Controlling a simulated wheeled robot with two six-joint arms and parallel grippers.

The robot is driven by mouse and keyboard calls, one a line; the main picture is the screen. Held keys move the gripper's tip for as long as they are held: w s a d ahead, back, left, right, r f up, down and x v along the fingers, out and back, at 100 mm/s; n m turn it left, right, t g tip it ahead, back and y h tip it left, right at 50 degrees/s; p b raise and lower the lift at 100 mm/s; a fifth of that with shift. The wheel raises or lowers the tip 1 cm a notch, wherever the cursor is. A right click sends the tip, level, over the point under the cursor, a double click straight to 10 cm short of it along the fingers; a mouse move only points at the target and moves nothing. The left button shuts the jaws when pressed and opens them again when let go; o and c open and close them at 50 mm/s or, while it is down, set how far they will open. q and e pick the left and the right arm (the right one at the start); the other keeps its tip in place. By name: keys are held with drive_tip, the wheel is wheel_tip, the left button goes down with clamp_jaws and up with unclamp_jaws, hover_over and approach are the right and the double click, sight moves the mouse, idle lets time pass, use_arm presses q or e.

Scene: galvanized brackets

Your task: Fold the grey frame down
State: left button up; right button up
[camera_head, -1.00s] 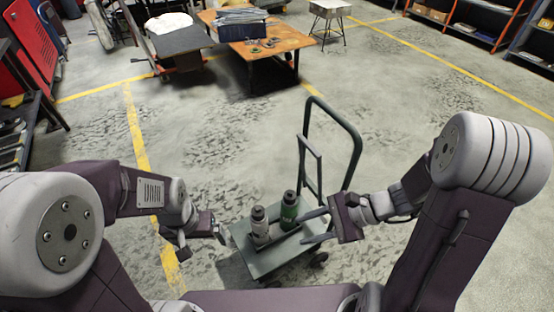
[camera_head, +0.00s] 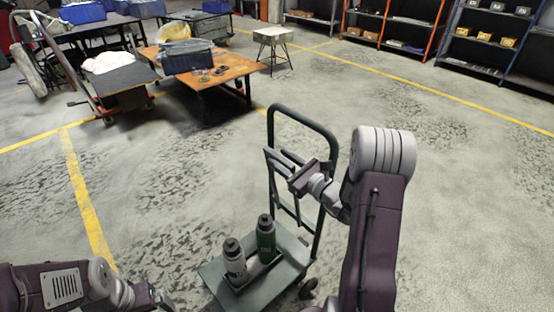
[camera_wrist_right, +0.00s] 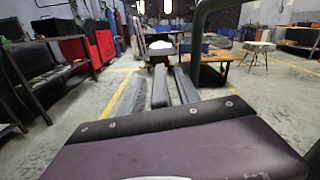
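A green cart (camera_head: 250,295) carries a tall dark-green handle (camera_head: 302,118) and, in front of it, a lower grey frame (camera_head: 274,190) that stands upright. My right gripper (camera_head: 279,157) is at the top of the grey frame. In the right wrist view the right gripper's fingers (camera_wrist_right: 160,92) look open, with a dark bar between them that appears to be the frame's top. Narrow gaps show beside the bar. My left gripper (camera_head: 150,297) is low at the bottom edge, partly cut off; its fingers are unclear.
A grey bottle (camera_head: 235,265) and a green bottle (camera_head: 266,240) stand on the cart's deck. An orange table (camera_head: 225,75), a stool (camera_head: 273,38) and shelves (camera_head: 405,30) are farther back. The floor around the cart is clear.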

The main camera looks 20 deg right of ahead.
drive_tip(key=shift+x, duration=0.85)
clamp_jaws()
idle(0.8)
